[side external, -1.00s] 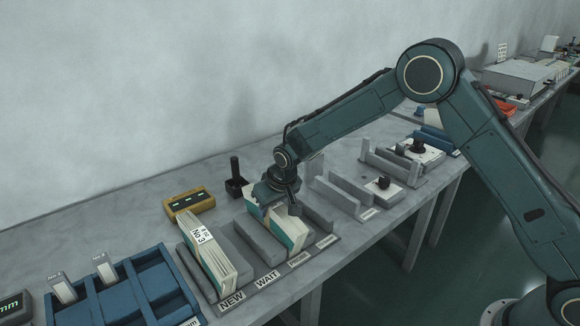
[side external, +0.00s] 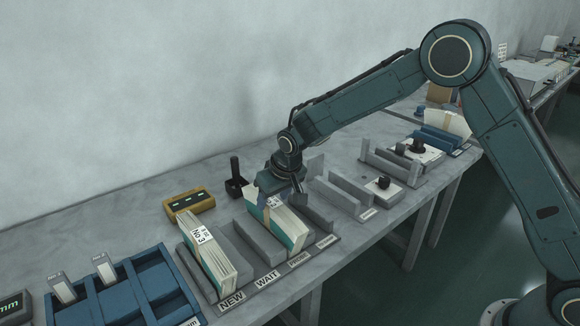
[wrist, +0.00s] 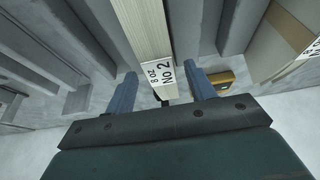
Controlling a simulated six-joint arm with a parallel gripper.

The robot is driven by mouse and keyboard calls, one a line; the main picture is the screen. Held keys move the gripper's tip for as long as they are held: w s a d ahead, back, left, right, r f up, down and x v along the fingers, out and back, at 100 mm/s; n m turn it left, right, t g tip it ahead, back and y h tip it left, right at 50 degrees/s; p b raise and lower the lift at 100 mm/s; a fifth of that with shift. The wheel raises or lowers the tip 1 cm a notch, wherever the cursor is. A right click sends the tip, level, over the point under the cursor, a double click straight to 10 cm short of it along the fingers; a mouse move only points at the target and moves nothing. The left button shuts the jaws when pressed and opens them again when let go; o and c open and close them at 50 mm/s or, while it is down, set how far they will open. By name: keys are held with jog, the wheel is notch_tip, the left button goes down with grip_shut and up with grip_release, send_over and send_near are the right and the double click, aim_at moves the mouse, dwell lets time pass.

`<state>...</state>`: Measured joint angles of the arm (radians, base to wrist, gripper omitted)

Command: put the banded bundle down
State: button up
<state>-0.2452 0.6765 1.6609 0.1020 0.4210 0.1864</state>
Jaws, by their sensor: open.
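A cream bundle with a teal lower edge and a "No 2" label, the bundle (side external: 283,226), stands in the third slot of the labelled rack, the one after WAIT. My gripper (side external: 281,196) is just above its top end, open. In the wrist view the same bundle (wrist: 147,35) runs between my two spread blue fingers (wrist: 162,90), with a gap on each side. I cannot clearly make out a band on it apart from the label strip. My gripper hides part of its top in the side view.
The "No 3" bundle (side external: 209,258) stands in the NEW slot; the WAIT slot is empty. A blue tray (side external: 112,297) is at the left, with a yellow box (side external: 188,203) and a black stamp-like tool (side external: 236,182) behind the rack.

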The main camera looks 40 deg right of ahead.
jog(key=v, duration=0.7)
jog(key=shift+s+r, duration=0.25)
jog(key=shift+r, duration=0.15)
jog(key=shift+r, duration=0.1)
jog(key=s+d+r, duration=0.4)
jog(key=s+r, duration=0.2)
jog(key=s, duration=0.2)
jog(key=s+d+r, duration=0.4)
jog(key=s+r, duration=0.3)
jog(key=s, duration=0.1)
jog(key=s+d, duration=0.1)
jog(key=s, duration=0.8)
jog(key=s+d+t, duration=0.1)
jog(key=s+d, duration=0.1)
jog(key=s, duration=0.8)
jog(key=shift+d+f, duration=0.25)
jog(key=shift+f, duration=0.15)
